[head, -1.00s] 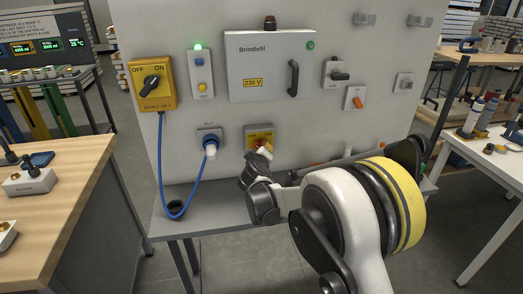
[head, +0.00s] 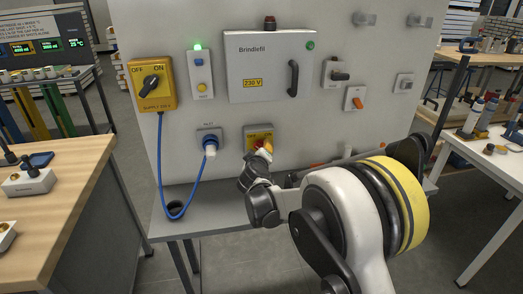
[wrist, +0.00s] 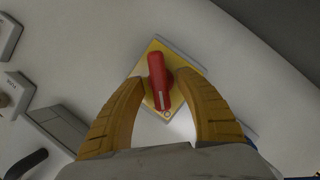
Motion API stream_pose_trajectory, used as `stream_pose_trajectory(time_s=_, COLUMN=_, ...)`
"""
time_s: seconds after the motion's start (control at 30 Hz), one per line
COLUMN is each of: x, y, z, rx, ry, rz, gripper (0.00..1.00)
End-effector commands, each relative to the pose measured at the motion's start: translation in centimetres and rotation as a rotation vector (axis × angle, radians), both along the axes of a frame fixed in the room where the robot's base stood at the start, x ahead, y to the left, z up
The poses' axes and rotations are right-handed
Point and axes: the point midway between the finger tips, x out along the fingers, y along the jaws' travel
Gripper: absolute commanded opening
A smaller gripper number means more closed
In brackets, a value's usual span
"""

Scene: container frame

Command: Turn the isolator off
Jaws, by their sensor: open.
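A yellow plate with a red handle is mounted low on the grey panel; the yellow plate (head: 257,130) shows above my gripper (head: 264,149) in the head view. In the wrist view the red handle (wrist: 157,75) stands nearly upright in the picture on the tilted yellow plate (wrist: 182,58), with a pale strip on its lower part. My gripper (wrist: 160,79) is open, one orange finger on each side of the handle. I cannot tell whether the fingers touch it. A yellow box (head: 152,100) marked OFF and ON, with a black rotary knob (head: 151,82), is at the panel's upper left.
A blue cable (head: 162,165) loops from the yellow box to a blue-and-white plug (head: 210,145), left of my gripper. A grey cabinet (head: 262,50) marked Brindlefil is above. Small switches (head: 354,98) sit to the right. A grey shelf (head: 207,207) runs below.

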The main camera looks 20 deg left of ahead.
Motion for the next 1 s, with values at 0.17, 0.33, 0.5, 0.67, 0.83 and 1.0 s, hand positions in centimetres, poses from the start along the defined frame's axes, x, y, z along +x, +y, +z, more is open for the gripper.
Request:
stream_pose_trajectory(time_s=0.17, x=-3.3, y=-0.8, z=1.0, rx=-0.001, ry=0.000, rz=0.002, gripper=0.41)
stream_pose_trajectory(time_s=0.33, x=-6.9, y=-1.8, z=2.0, rx=-0.001, ry=0.000, rz=0.002, gripper=0.41)
stream_pose_trajectory(time_s=0.5, x=-9.4, y=-2.4, z=2.7, rx=-0.001, ry=0.000, rz=0.002, gripper=0.41)
stream_pose_trajectory(time_s=0.67, x=-10.4, y=-2.8, z=3.0, rx=0.000, ry=0.000, rz=0.000, gripper=0.41)
stream_pose_trajectory(time_s=0.83, x=-10.5, y=-2.8, z=3.0, rx=0.000, ry=-0.001, rz=-0.001, gripper=0.41)
stream_pose_trajectory(time_s=1.0, x=-10.5, y=-2.8, z=3.0, rx=0.000, ry=0.000, rz=0.000, gripper=0.41)
